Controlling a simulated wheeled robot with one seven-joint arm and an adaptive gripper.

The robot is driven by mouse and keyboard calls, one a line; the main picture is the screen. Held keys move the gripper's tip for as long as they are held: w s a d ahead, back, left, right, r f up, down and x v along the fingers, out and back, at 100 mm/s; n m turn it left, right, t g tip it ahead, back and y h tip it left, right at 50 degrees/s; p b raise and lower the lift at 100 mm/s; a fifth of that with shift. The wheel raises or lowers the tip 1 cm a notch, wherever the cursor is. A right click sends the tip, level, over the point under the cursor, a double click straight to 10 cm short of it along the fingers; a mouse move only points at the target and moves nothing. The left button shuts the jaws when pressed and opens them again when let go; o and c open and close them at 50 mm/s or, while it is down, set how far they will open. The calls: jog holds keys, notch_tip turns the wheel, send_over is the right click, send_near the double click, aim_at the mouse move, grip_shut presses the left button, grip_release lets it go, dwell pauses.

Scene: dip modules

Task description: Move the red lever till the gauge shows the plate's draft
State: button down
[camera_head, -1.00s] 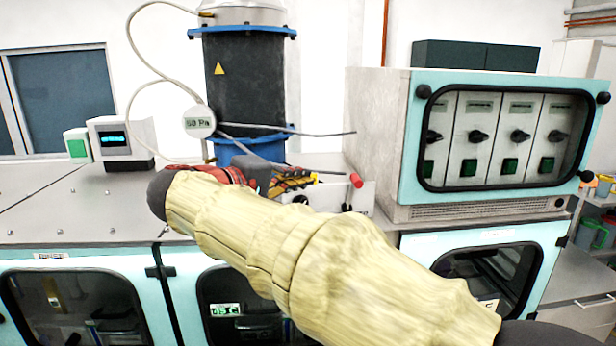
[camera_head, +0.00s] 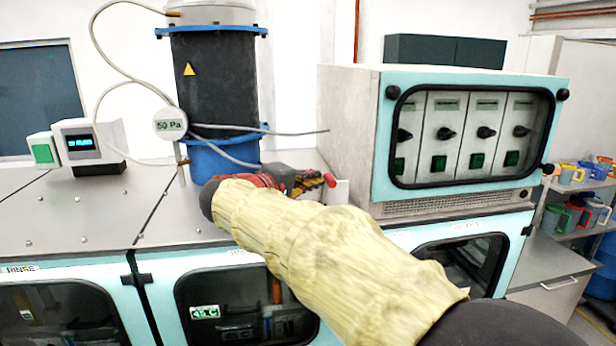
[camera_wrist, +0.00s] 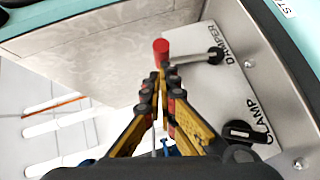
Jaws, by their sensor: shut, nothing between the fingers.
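The lever's red knob (camera_wrist: 161,46) sits on a grey rod that runs right to a pivot on a white panel (camera_wrist: 205,75) marked DAMPER and CLAMP. My gripper (camera_wrist: 161,78) is shut and empty, its yellow-and-black fingers meeting just below the knob in the wrist view. I cannot tell whether they touch it. In the head view my gripper (camera_head: 318,181) is beside the red knob (camera_head: 331,182), and my arm hides most of the panel. I see no readable plate giving a draft figure.
A black clamp knob (camera_wrist: 240,131) is on the panel's lower right in the wrist view. A teal-framed cabinet (camera_head: 350,130) with several switches stands right of the lever. Thin hoses run from the column (camera_head: 212,80). The bench top (camera_head: 90,210) at left has free room.

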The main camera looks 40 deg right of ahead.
jog(key=shift+s, duration=0.1)
jog(key=shift+s+d+f+b, duration=0.25)
jog(key=shift+d+b, duration=0.2)
jog(key=shift+b, duration=0.6)
jog(key=shift+r, duration=0.25)
